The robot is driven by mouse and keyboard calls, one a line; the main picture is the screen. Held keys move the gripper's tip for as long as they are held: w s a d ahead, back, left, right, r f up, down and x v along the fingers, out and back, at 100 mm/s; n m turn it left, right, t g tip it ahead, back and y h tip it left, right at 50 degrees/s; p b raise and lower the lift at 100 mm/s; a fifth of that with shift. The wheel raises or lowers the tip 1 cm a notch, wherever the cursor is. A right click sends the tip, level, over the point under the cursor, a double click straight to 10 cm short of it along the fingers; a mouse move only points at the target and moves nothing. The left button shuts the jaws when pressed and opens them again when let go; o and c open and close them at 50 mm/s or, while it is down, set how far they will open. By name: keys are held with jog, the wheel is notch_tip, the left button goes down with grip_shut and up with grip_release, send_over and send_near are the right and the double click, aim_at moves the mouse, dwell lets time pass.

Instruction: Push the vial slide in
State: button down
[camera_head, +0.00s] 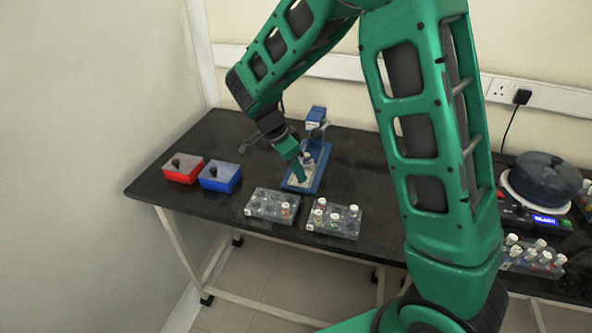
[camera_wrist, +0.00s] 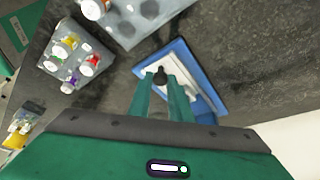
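The blue device (camera_head: 323,180) stands on the dark table, with an upright post and a pale slide on its base. Its base also shows in the wrist view (camera_wrist: 205,70), with the white slide (camera_wrist: 148,70) on it. A dark knob (camera_wrist: 160,75) shows on the slide. A capped vial (camera_head: 307,157) is at the device, behind my gripper. My gripper (camera_head: 302,179) points down at the slide. In the wrist view its two green fingers (camera_wrist: 160,84) are apart, with the knob at their tips. Whether they touch or grip it is unclear.
Two vial racks (camera_head: 262,212) (camera_head: 345,231) stand in front of the device. A red box (camera_head: 180,175) and a blue box (camera_head: 217,184) are to its left. Another vial rack and a round machine (camera_head: 540,215) are at the right. The table behind the boxes is mostly clear.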

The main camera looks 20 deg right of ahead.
jog(key=w+d, duration=0.1)
jog(key=w, duration=0.1)
jog(key=w+d, duration=0.2)
jog(key=w, duration=0.1)
jog(key=w+d, duration=0.2)
jog(key=shift+w+d+r, duration=0.1)
jog(key=shift+w, duration=0.1)
jog(key=c, duration=1.6)
grip_release()
jog(key=shift+w, duration=0.1)
jog(key=shift+c, duration=0.2)
jog(key=v, duration=1)
jog(key=shift+r, duration=0.25)
